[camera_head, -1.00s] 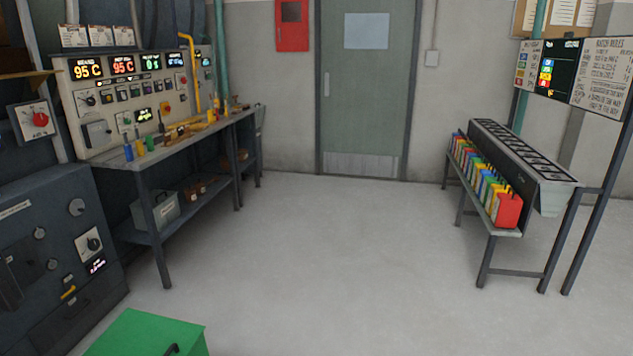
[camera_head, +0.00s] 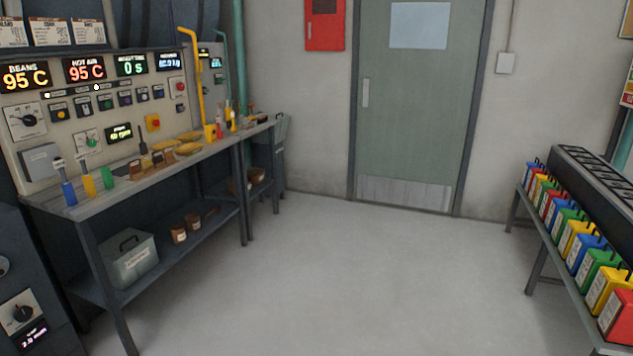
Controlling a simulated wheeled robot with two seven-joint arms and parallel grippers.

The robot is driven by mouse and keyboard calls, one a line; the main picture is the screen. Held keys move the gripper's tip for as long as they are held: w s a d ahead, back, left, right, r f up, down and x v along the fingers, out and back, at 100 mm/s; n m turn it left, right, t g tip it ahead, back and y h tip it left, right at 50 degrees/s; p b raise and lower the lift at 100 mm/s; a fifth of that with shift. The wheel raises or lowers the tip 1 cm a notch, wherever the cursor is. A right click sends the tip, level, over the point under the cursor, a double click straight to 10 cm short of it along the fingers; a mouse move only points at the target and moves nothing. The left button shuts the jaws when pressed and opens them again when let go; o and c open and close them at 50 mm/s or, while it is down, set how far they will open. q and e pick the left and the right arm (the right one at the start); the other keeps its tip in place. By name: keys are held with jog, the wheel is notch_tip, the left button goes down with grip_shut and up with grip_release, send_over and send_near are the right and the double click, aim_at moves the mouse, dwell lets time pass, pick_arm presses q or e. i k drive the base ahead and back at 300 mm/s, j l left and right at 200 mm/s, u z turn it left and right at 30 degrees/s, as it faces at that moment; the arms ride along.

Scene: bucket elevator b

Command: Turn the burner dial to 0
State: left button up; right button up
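A control panel (camera_head: 123,95) stands above the bench on the left. A black dial (camera_head: 25,120) on a white plate is at its left. A smaller green knob (camera_head: 91,141) sits lower, beside a small display (camera_head: 119,133). Another black dial (camera_head: 22,313) is on the dark cabinet at the bottom left, above a lit display. The dial labels are too small to read, so I cannot tell which is the burner dial or its setting. The panel displays read BEANS 95 C, HOT AIR 95 C and 0 s. Neither gripper is in view.
The bench (camera_head: 146,186) holds colored tools and scoops, with a grey bin (camera_head: 131,259) on its lower shelf. A closed grey-green door (camera_head: 414,105) is at the back. A rack of colored containers (camera_head: 585,248) stands at the right. The middle floor is clear.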

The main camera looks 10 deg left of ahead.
aim_at(29, 120)
jog(key=i+u, duration=0.7)
jog(key=i, duration=0.15)
jog(key=i+l+u, duration=0.3)
jog(key=i+j+u, duration=0.2)
jog(key=i+u, duration=0.25)
jog(key=i+j+u, duration=0.1)
jog(key=i+u, duration=0.6)
jog(key=u, duration=0.15)
